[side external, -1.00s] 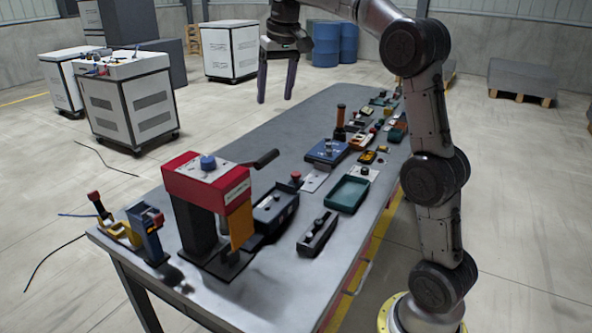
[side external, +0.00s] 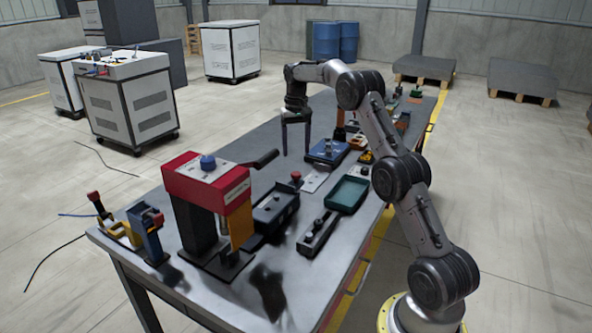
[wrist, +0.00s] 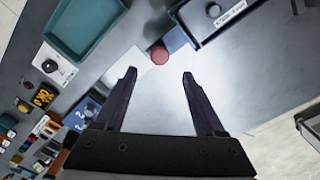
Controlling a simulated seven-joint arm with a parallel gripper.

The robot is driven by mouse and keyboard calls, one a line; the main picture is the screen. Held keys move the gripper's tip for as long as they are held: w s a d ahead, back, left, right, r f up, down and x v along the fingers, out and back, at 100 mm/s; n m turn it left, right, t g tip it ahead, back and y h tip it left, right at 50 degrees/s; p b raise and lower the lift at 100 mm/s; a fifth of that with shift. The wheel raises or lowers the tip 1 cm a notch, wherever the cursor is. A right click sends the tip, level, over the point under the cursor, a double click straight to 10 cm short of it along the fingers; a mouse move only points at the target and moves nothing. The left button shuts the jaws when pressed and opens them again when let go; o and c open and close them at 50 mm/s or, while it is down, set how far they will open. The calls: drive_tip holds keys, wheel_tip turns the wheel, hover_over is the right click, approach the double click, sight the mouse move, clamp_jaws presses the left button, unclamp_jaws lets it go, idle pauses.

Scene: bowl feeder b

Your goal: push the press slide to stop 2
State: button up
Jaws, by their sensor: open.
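A red-topped press (side external: 190,177) with a blue knob and a dark lever stands at the near end of the table. Beside it is a long dark unit (side external: 276,216) with a small knob on top and a red knob (side external: 296,176) at its far end. I cannot tell for sure which part is the press slide; no stop number is legible. My gripper (side external: 296,152) is open and empty, fingers pointing down, above the table beyond the red knob. In the wrist view the red knob (wrist: 158,54) shows just ahead of the open fingertips, with the dark unit (wrist: 180,38) behind it.
A green tray (side external: 347,194) and a dark narrow block with a knob (side external: 317,236) lie to the right. A blue fixture (side external: 326,152) stands close right of the fingers. A yellow-blue fixture (side external: 148,232) stands near left. The table's left side is clear.

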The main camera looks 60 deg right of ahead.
sight(296, 173)
wheel_tip(296, 173, down, 8)
drive_tip(key=shift+f, duration=0.1)
idle(0.4)
clamp_jaws()
idle(1.2)
